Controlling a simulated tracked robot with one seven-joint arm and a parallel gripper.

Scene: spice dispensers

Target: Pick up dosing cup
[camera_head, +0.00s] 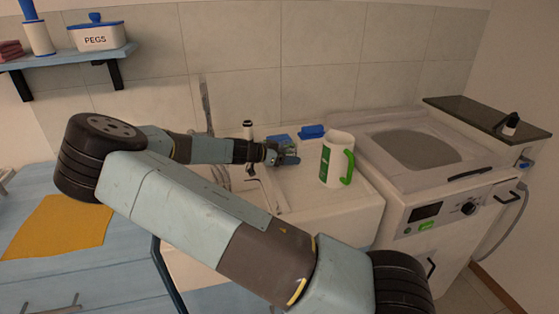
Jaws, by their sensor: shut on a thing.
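My gripper (284,157) is over the white counter beside the sink, left of a white jug with a green handle. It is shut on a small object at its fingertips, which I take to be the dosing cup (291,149). The cup is small and partly hidden by the fingers, so its shape and tilt are unclear. I cannot tell whether it touches the counter.
The white jug (336,160) stands close to the right of my gripper. Blue items (311,131) sit behind it by the wall. A tap (248,131) rises to the left. A washing machine (440,210) stands at right. The counter's front right is clear.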

